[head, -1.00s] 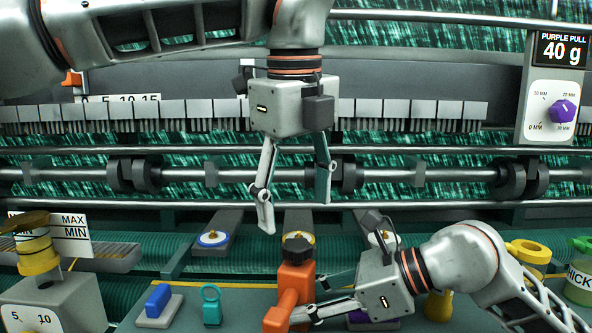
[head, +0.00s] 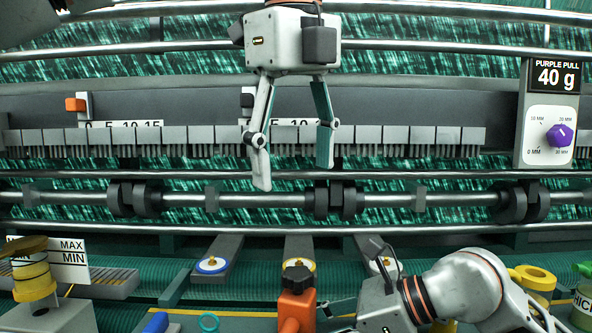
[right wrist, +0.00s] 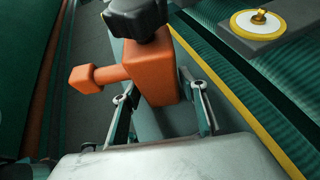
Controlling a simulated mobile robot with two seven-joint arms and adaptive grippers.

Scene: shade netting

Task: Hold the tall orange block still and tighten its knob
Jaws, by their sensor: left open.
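The tall orange block (head: 296,308) stands upright at the bottom centre of the head view, with a black knob (head: 298,278) on top. In the right wrist view the block (right wrist: 150,72) shows the black knob (right wrist: 138,18) and an orange side arm with a cube end (right wrist: 88,78). My right gripper (right wrist: 159,84) has one finger on each side of the block's body, and they appear to press on it. My left gripper (head: 293,177) hangs open and empty, fingers down, above the block and knob. The block's foot is hidden.
Metal rails with black clamps (head: 335,200) cross behind the block. Pads with brass studs (head: 299,265) lie just behind it. A yellow ring-topped piece (head: 532,278) is at right.

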